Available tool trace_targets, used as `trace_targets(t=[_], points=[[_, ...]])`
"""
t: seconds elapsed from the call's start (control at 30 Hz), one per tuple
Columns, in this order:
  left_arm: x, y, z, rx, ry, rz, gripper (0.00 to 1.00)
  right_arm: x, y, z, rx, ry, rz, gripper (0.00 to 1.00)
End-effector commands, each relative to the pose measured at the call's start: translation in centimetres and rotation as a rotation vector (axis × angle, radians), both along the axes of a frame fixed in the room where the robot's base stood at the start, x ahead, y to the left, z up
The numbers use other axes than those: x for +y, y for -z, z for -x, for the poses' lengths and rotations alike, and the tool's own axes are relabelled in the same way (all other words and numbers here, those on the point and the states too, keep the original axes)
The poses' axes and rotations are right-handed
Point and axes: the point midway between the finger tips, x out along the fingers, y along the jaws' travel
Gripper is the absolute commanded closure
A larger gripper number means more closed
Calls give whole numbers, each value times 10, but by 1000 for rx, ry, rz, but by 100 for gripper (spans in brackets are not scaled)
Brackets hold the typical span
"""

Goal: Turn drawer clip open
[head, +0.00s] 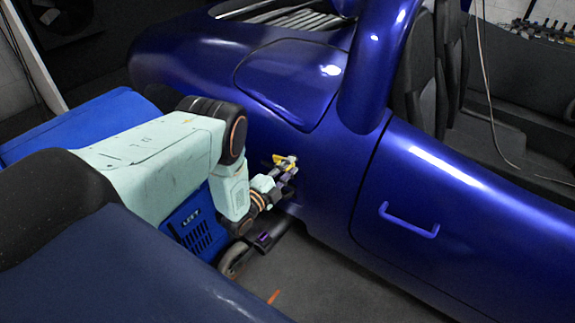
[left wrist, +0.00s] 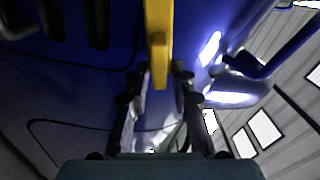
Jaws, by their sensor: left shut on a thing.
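A yellow clip (head: 280,159) shows as a small patch at my left gripper (head: 287,168), beside the blue car's side. In the left wrist view, the yellow clip (left wrist: 158,50) is a straight bar that comes down from the top edge. Its lower end lies between the two dark fingers of my left gripper (left wrist: 157,88), which are shut on it. The fingers hide part of the clip in the head view. I cannot tell a drawer apart from the blue surfaces around the clip. My right gripper is in neither view.
The blue car (head: 300,150) fills the middle and right, with a blue door handle (head: 408,220) on its side. A blue unit with vents (head: 195,228) stands close behind my left arm. Grey floor (head: 330,275) is open at the lower middle.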

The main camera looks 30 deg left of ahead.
Motion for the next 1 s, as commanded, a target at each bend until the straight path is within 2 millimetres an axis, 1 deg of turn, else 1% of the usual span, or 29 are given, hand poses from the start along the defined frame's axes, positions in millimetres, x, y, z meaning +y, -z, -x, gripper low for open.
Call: trace_targets(t=[0.2, 0.4, 0.67, 1.0], points=[[1, 2, 0, -10, -3, -142, 100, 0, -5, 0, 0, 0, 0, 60], [1, 2, 0, -19, -3, -224, 100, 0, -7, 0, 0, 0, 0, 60], [1, 3, 0, -22, -4, -268, 100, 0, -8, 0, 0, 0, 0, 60], [1, 3, 0, -23, -4, -272, 100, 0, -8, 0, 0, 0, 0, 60]])
